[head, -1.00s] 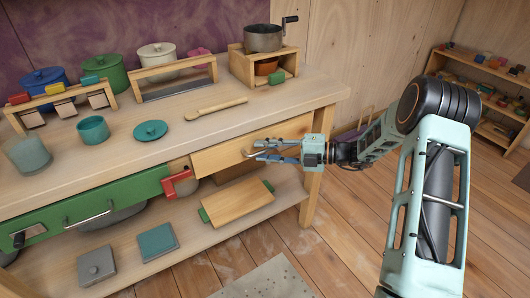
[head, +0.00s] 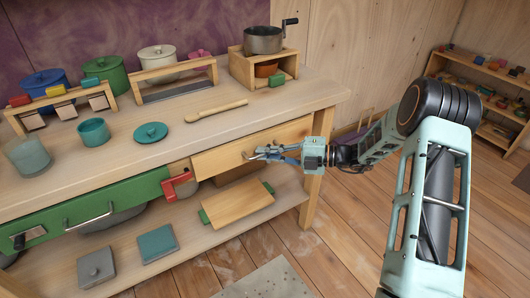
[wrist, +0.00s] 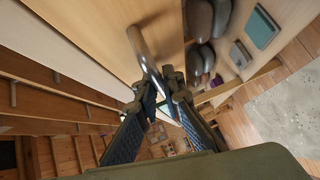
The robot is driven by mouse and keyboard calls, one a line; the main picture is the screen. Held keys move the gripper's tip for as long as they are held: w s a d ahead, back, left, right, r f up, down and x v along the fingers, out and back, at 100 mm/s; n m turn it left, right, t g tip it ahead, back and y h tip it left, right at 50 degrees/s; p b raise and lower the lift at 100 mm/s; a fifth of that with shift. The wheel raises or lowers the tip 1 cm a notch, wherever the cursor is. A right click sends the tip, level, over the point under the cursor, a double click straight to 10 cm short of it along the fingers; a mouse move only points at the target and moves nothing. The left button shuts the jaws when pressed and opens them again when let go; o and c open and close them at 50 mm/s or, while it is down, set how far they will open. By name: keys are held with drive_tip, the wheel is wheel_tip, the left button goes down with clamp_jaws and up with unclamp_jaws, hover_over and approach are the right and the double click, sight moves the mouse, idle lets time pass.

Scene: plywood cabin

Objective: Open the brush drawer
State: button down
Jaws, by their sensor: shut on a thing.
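The drawer in question appears to be the plain wooden one (head: 218,160) at the right end of the workbench; no brush shows. Its front looks about flush below the bench top. A bent metal handle (head: 246,154) sticks out from it. My gripper (head: 264,153) is at this handle, coming from the right, with its fingers closed together on it. In the wrist view the curved handle (wrist: 141,45) runs down to between the fingertips (wrist: 160,92). The inside of the drawer is hidden.
A green drawer (head: 135,193) with a metal handle and a red clamp-like piece (head: 178,187) are to the left. The bench top (head: 240,123) holds pots, a wooden stick and racks. A wooden board (head: 236,207) lies on the lower shelf. Open floor lies in front.

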drive_tip(key=s+d+p, duration=0.5)
drive_tip(key=s+d, duration=0.1)
drive_tip(key=s, duration=0.3)
drive_tip(key=s+d+p, duration=0.5)
drive_tip(key=s+d, duration=0.1)
drive_tip(key=s, duration=0.2)
drive_tip(key=shift+s, duration=0.35)
drive_tip(key=c, duration=2.1)
unclamp_jaws()
drive_tip(key=v, duration=1.2)
